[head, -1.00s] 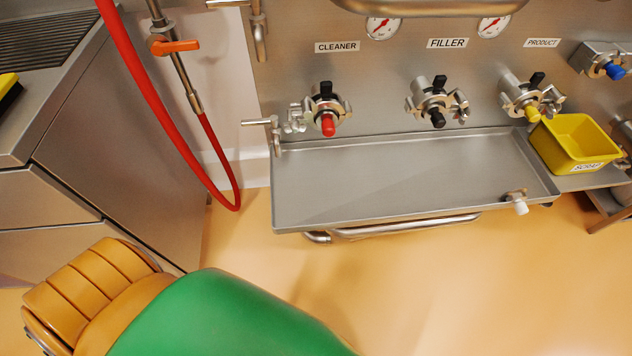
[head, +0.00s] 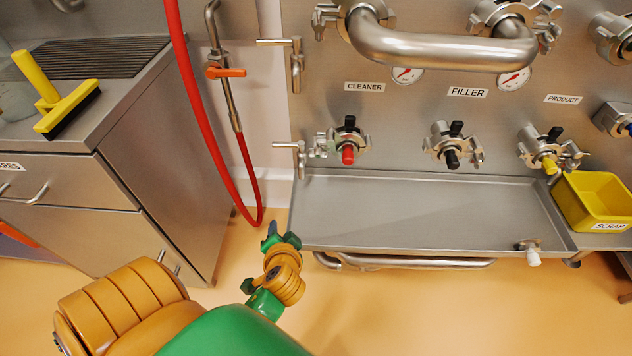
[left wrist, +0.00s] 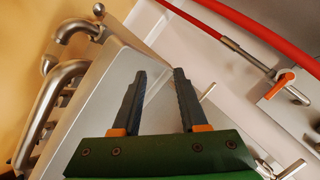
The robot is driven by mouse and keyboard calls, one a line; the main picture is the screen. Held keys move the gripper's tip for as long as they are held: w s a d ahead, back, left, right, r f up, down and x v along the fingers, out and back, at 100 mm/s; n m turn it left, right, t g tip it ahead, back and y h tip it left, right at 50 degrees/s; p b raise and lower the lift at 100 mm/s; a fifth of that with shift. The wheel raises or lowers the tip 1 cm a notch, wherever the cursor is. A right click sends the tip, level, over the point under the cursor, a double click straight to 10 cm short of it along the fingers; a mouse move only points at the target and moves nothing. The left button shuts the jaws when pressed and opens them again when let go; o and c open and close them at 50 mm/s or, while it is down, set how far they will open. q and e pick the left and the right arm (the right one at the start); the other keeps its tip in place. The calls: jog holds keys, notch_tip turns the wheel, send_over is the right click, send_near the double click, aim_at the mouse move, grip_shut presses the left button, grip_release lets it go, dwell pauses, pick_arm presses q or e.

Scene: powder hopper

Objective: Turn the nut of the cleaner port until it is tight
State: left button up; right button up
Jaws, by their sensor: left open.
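The cleaner port (head: 350,142) is on the steel panel below the CLEANER label, with a red plug and a black knob in a metal clamp. The clamp's nut (head: 320,146) shows small at its left side; how tight it is cannot be told. My left gripper (head: 272,234) is below and left of the port, apart from it, near the tray's left front corner. In the left wrist view its two dark fingers (left wrist: 160,98) are spread with nothing between them. My right gripper is not in view.
A steel tray (head: 420,215) juts out below the ports. A red hose (head: 200,118) hangs left of the panel beside a pipe with an orange lever (head: 226,72). A small tap (head: 298,156) stands left of the cleaner port. A yellow scrap bin (head: 592,202) is at right.

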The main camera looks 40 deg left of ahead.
pick_arm(q)
jog(key=w+a+r+m+t+y, duration=0.25)
jog(key=w+r+t+y, duration=0.2)
jog(key=r, duration=0.25)
jog(key=m+t+h, duration=0.2)
jog(key=m+t, duration=0.2)
jog(key=m, duration=0.3)
send_near(318, 157)
jog(key=x, duration=0.2)
jog(key=shift+m+g, duration=0.25)
jog(key=shift+m, duration=0.1)
jog(key=b+x, duration=0.1)
jog(key=x, duration=0.7)
jog(key=shift+w+a+b, duration=0.1)
jog(key=shift+w+b, duration=0.15)
jog(key=shift+b, duration=0.1)
jog(key=shift+r, duration=0.1)
